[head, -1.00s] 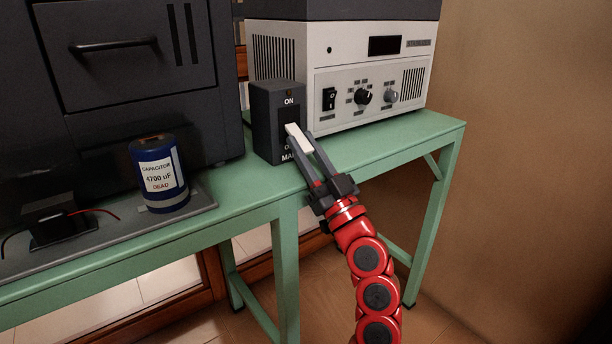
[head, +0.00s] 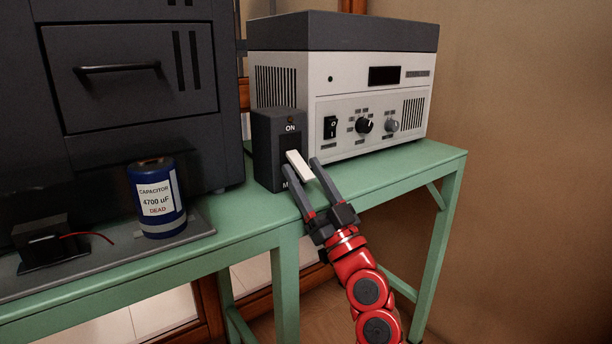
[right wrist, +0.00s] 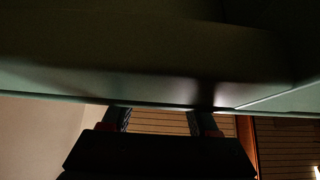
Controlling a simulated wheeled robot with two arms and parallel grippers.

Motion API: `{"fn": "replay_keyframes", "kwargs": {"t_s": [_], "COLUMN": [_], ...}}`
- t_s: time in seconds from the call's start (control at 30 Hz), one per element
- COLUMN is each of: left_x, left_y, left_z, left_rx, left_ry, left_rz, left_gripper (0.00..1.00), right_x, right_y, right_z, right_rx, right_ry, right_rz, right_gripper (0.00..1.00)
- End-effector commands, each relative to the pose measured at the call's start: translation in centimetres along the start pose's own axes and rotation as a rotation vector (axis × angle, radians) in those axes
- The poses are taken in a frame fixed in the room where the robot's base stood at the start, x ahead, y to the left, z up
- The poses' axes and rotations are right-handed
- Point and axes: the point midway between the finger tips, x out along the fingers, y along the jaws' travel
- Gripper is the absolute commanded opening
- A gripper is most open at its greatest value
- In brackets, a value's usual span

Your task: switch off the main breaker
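The main breaker (head: 263,150) is a dark grey box with an ON label, standing on the green bench. Its white lever (head: 299,166) sticks out and slants down to the right; the lower labels are mostly hidden by my finger. My right gripper (head: 301,165) is open in front of the breaker, one finger on each side of the lever, with a gap to the right finger. I cannot tell whether the left finger touches it. The right wrist view shows the two fingers (right wrist: 162,119) wide apart under a dark, unclear surface. My left gripper is not in view.
A white power supply (head: 370,100) with a rocker switch and knobs stands just right of the breaker. A dark cabinet (head: 130,70) is at left. A blue capacitor (head: 156,200) stands on a grey plate (head: 120,255) on the green bench (head: 420,165). The bench's right end is clear.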

Motion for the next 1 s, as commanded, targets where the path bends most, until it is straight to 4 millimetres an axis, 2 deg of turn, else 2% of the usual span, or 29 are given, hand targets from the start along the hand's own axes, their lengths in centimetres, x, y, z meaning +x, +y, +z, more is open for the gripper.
{"fn": "replay_keyframes", "kwargs": {"t_s": [0.23, 0.37, 0.47, 0.8, 1.0], "left_x": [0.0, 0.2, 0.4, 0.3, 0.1], "left_y": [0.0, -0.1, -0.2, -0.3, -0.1], "left_z": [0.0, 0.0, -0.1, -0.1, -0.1], "left_rx": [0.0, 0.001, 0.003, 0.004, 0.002], "left_ry": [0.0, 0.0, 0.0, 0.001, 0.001], "left_rz": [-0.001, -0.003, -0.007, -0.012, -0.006], "left_gripper": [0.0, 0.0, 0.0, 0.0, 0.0], "right_x": [-0.2, -1.4, -3.0, -11.3, -15.3], "right_y": [0.0, 0.1, 0.0, 0.2, 0.1], "right_z": [0.1, 0.2, 0.1, 0.2, 0.2], "right_rx": [0.0, 0.001, 0.0, 0.002, -0.001], "right_ry": [-0.001, -0.005, -0.006, -0.004, -0.004], "right_rz": [0.001, 0.003, 0.001, 0.005, 0.003], "right_gripper": [0.6, 0.6, 0.6, 0.6, 0.6]}}
